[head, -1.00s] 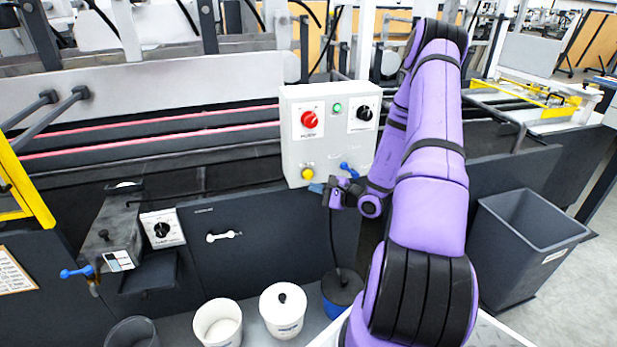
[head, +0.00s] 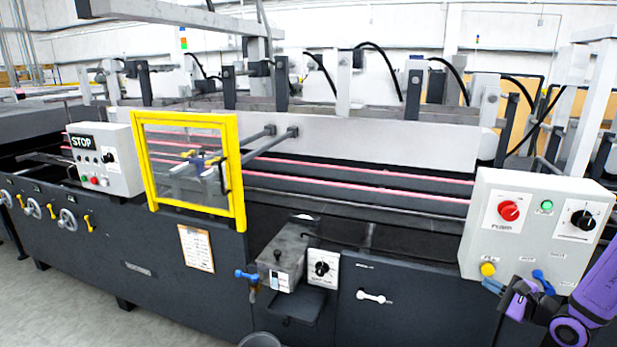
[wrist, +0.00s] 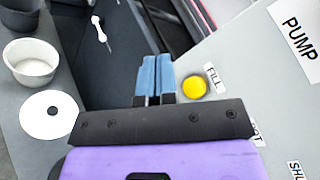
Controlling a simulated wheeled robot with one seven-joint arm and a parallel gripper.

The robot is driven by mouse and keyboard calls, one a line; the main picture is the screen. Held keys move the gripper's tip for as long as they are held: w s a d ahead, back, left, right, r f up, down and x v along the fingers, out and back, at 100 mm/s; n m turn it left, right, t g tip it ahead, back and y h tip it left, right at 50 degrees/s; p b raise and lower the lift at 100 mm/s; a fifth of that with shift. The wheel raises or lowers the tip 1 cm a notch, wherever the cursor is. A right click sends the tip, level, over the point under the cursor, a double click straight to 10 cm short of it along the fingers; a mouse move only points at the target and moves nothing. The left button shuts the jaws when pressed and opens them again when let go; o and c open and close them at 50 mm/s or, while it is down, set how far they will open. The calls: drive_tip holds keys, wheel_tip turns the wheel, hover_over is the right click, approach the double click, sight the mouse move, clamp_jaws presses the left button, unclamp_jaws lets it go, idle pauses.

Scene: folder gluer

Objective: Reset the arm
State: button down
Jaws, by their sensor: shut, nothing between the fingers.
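My purple gripper (head: 493,287) is at the lower right of the head view, just below the yellow button on the grey pump control box (head: 476,235). In the wrist view its two blue fingertips (wrist: 154,65) are closed together with nothing between them. They are just left of the yellow button (wrist: 194,87) marked FILL. I cannot tell whether they touch the box. Part of my purple arm shows at the right edge of the head view; the rest is out of frame.
The box carries a red knob (head: 509,210), a green button (head: 546,207), a black dial (head: 582,218) and a blue lever. A yellow-framed guard (head: 240,190) stands left on the machine. Grey floor is open at lower left.

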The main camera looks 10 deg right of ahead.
drive_tip(key=s+a+r+n+g+y, duration=0.2)
drive_tip(key=s+a+r+n+g, duration=0.1)
drive_tip(key=a+r+n+g, duration=0.5)
drive_tip(key=s+a+r+n+g+y, duration=0.1)
drive_tip(key=s+a+r+n+g, duration=0.35)
drive_tip(key=a+r, duration=0.65)
drive_tip(key=s+a+r+n+t+h, duration=0.2)
drive_tip(key=s+r+n+h, duration=0.6)
drive_tip(key=s+r, duration=0.6)
drive_tip(key=shift+s+a+r+t+h, duration=0.15)
drive_tip(key=shift+s+a+t+h, duration=0.3)
drive_tip(key=shift+s+h, duration=0.7)
